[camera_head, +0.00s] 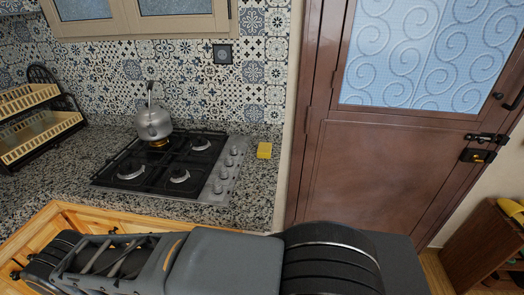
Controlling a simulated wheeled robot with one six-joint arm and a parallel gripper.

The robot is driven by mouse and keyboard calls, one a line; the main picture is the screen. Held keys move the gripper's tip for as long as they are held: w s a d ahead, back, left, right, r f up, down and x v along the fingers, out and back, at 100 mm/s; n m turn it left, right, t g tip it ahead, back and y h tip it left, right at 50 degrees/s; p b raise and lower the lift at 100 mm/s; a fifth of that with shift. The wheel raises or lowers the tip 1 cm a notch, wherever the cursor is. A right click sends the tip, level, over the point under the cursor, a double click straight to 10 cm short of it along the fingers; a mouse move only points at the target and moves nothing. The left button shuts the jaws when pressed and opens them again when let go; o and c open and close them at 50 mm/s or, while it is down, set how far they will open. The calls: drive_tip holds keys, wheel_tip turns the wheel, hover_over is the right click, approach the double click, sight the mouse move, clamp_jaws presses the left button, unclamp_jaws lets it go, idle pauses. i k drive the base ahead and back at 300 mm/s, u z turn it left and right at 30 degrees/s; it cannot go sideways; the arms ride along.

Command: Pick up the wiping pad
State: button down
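A small yellow block, which looks like the wiping pad (264,150), lies on the speckled granite counter to the right of the stove's knobs. It is near the counter's right end and nothing touches it from above. My arm crosses the bottom of the view, folded and dark grey, well below and in front of the counter. My gripper's fingers do not show in this view.
A gas stove (170,166) with a steel kettle (153,121) on a back burner stands left of the pad. A dish rack (38,120) is at the far left. A brown door (375,165) stands right of the counter. Counter space around the pad is clear.

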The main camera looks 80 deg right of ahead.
sight(264, 151)
drive_tip(key=z, duration=0.75)
drive_tip(key=k, duration=0.95)
drive_tip(key=z, duration=1.25)
drive_tip(key=i, duration=0.95)
drive_tip(key=u, duration=0.05)
